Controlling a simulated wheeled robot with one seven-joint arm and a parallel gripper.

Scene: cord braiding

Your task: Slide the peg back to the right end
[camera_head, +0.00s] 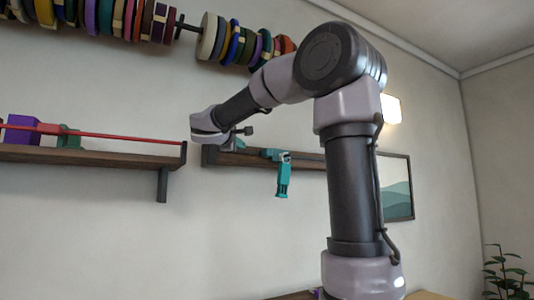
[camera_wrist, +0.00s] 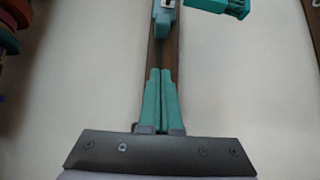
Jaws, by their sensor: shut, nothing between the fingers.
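A dark wooden rail (camera_head: 225,157) is fixed to the wall in the middle of the head view. A teal fitting (camera_head: 271,154) sits on it, with a teal block (camera_head: 283,182) hanging below. They may be the peg, but I cannot tell for sure. In the wrist view the rail (camera_wrist: 165,52) runs upward, with the teal fitting (camera_wrist: 163,25) on it and the teal block (camera_wrist: 220,5) to its upper right. My gripper (camera_wrist: 160,70) is shut and empty over the rail, its teal fingers together, short of the fitting. In the head view my gripper (camera_head: 238,145) is small, near the rail's left part.
A wooden shelf (camera_head: 90,155) at left carries a red rod (camera_head: 120,138), a purple block (camera_head: 22,128) and a green block (camera_head: 68,137). Spools of coloured cord (camera_head: 235,42) hang above. A framed picture (camera_head: 397,190) is behind my arm. The wall below the rail is clear.

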